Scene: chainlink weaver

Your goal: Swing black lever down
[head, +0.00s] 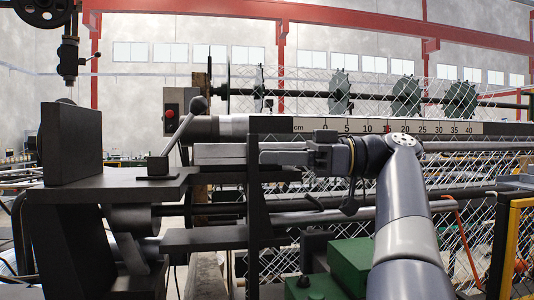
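A lever with a round black knob (199,104) and a grey shaft (180,131) stands tilted up to the right in the head view. Its foot meets a small dark block (158,165) on the machine's dark bench plate. My gripper (268,152) reaches in from the right and points left, at about the height of the lever's lower half. It appears apart from the lever, to its right. A dark upright post overlaps the area by its tips, so I cannot tell whether the fingers are open or shut.
A thick dark plate (71,144) stands left of the lever. A control box with a red button (172,110) is behind it. A centimetre scale (390,127) runs along the machine above my gripper. Green housings (350,262) and wire mesh lie below and behind my arm.

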